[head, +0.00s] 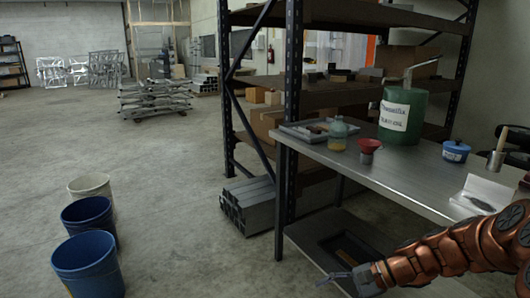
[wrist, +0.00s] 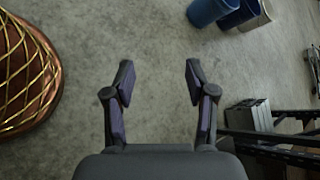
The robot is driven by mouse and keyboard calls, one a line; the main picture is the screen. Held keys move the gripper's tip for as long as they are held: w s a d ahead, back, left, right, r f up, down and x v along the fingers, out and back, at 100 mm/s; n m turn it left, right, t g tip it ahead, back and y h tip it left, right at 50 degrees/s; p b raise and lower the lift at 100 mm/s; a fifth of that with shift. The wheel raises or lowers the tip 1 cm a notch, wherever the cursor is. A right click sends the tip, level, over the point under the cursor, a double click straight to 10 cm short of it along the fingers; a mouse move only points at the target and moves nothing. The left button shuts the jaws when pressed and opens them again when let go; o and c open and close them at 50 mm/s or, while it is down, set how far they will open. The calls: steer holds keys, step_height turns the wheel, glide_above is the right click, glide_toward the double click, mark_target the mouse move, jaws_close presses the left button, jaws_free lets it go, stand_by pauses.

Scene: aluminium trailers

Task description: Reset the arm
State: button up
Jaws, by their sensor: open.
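My copper-coloured arm reaches in from the lower right of the head view. My gripper (head: 345,279) is at its end, in front of the metal table's lower shelf. In the wrist view my gripper (wrist: 158,80) is open, with its two dark fingers apart. Nothing is between the fingers but bare concrete floor well below. The gripper touches nothing that I can see.
A metal table (head: 385,172) holds a green canister (head: 402,117), a red funnel (head: 368,147) and a blue tub (head: 456,151). A shelving rack (head: 290,95) stands behind it. Two blue buckets (head: 88,265) and a white bucket (head: 90,186) stand left. The middle floor is clear.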

steer(key=s+a+r+n+g+h+p, duration=0.25)
steer(key=s+r+n+p, duration=0.2)
steer(key=s+r, duration=0.25)
steer(key=s+a+r+n+g+h+p, duration=0.1)
steer(key=s+a+r+n+h+p, duration=0.15)
steer(key=s+r+p, duration=0.4)
steer(key=s+d+r+n+h+p, duration=0.2)
steer(key=s+d+r+h+p, duration=0.1)
steer(key=s, duration=0.4)
steer(key=s+d+r+n+h+p, duration=0.2)
steer(key=s+d+r+h+p, duration=0.1)
steer(key=s+r, duration=0.4)
steer(key=shift+s+d+r+t+p, duration=0.15)
steer(key=shift+d+r+t+p, duration=0.3)
steer(key=shift+d+p, duration=0.45)
steer(key=shift+a+r, duration=0.1)
